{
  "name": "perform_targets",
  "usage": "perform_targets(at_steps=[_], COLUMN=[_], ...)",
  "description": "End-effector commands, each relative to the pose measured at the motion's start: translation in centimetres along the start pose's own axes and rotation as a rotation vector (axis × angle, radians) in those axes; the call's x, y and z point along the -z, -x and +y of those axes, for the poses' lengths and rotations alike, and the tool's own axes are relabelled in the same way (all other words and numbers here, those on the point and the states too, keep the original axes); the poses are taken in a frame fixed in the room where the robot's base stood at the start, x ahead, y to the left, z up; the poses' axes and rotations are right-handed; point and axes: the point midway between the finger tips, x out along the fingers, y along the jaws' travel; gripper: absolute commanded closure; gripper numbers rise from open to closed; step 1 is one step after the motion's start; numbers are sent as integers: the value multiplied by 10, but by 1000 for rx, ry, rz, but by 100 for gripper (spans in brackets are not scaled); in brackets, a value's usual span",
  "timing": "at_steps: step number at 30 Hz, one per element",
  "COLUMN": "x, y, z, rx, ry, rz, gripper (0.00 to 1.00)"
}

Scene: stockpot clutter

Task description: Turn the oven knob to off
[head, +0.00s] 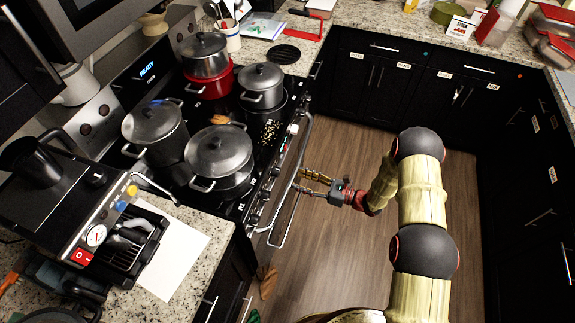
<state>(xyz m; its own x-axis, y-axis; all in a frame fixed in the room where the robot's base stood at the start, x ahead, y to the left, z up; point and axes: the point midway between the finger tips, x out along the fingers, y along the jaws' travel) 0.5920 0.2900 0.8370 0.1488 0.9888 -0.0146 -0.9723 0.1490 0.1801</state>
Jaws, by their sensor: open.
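The oven range (285,165) stands at centre left with its front facing right. Several small knobs line its front edge. One near the far end has a white and red face (293,128), and others, such as a lower silver knob (253,220), sit nearer to me. I cannot tell which one is the oven knob or read any setting. My gripper (299,181) comes in from the right with its fingers apart and empty. In the picture it overlaps the curved oven handle (290,205); contact cannot be told.
Several lidded pots, including a large near stockpot (220,155), crowd the cooktop. A coffee machine (100,235) and white paper (178,255) are on the near-left counter.

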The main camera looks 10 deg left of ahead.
Motion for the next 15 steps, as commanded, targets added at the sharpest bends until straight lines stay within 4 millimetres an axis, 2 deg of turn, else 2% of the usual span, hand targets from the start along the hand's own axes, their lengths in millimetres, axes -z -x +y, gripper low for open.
perform_targets(at_steps=[5, 15], x=[-4, -4], y=[-11, -61], z=[2, 2], rx=[-6, -7], ry=[-20, -19], rz=[-14, -12], gripper=[52, 52])
